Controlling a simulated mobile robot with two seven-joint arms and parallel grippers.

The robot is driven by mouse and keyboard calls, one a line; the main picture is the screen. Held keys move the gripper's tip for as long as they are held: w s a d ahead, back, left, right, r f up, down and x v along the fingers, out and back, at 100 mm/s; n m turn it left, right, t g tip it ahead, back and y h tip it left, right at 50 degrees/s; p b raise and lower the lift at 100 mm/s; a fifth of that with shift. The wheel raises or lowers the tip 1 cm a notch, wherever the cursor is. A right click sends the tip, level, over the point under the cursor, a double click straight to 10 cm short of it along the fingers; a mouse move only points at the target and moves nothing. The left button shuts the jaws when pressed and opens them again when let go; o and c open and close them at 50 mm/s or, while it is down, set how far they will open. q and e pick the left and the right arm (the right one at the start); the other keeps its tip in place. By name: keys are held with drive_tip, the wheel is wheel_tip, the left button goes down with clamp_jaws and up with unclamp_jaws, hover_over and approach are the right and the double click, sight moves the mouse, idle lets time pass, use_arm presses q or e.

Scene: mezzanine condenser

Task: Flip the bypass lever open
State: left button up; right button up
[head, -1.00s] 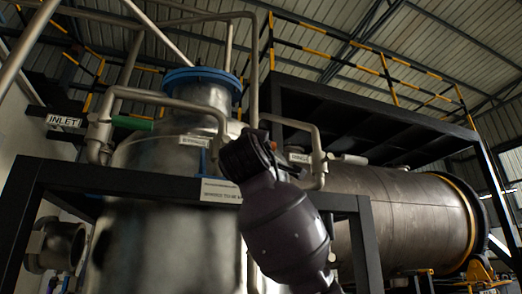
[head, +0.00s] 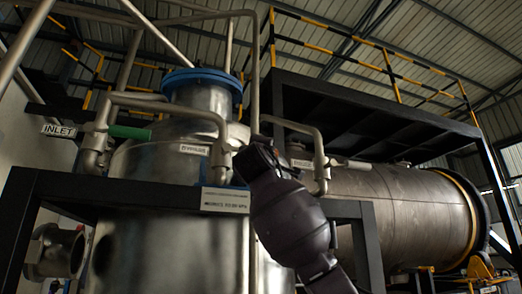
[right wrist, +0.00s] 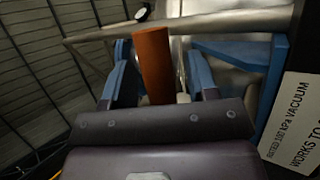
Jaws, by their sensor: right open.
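An orange-red lever handle (right wrist: 153,65) stands up between the two blue fingers of my right gripper (right wrist: 158,62) in the right wrist view. The fingers are open, one on each side of the handle; I cannot tell whether either touches it. In the head view my right wrist (head: 262,158) is in front of the pipework beside the steel vessel (head: 160,165), and hides its own fingers and the orange handle. My left gripper is not in view.
A green handle (head: 130,132) is on the pipe near the INLET sign (head: 58,130). A dark frame beam (head: 110,189) crosses before the vessel, with a white rating plate (head: 225,200). A large horizontal cylinder (head: 405,215) lies to the right. A pipe (right wrist: 190,27) crosses beyond my fingers.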

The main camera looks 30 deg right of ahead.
clamp_jaws()
idle(0.4)
